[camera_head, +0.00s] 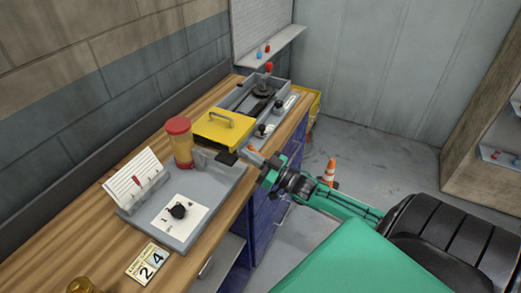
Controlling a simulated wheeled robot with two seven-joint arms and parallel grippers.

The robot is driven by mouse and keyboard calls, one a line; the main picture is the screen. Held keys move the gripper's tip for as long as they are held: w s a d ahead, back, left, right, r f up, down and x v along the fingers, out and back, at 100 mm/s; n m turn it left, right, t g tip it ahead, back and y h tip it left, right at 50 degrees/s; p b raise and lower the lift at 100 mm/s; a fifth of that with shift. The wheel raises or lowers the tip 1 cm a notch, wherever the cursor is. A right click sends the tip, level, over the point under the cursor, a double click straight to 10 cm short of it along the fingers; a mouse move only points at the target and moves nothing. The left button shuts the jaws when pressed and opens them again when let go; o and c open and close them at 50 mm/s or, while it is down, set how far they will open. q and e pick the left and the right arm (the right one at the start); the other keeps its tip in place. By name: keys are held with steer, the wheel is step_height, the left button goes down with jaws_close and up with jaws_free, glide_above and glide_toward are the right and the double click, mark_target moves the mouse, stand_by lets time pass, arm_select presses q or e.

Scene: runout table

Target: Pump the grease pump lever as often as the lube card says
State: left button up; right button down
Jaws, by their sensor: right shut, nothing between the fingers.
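I cannot make out the pump lever with certainty. A small card reading "2 4" (148,263) lies near the front of the bench; its small print is unreadable, so I cannot tell if it is the lube card. My right gripper (231,157) is shut and empty, over the grey plate, just in front of a yellow box. My left gripper is out of view.
The yellow box (222,131) has a handle on top. A black knob (178,211) sits on a white dial panel. A white lined card (137,178) with a red pointer stands left. Behind is a grey device with a red knob (268,67). An orange cone (329,172) stands on the floor.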

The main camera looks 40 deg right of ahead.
steer(key=shift+w+a+f+p, duration=0.3)
steer(key=shift+w+f+p, duration=0.3)
steer(key=shift+f, duration=0.2)
steer(key=shift+w+a+f+p, duration=0.25)
steer(key=shift+w+f+p, duration=0.2)
steer(key=shift+w+f, duration=0.3)
steer(key=shift+s, duration=0.15)
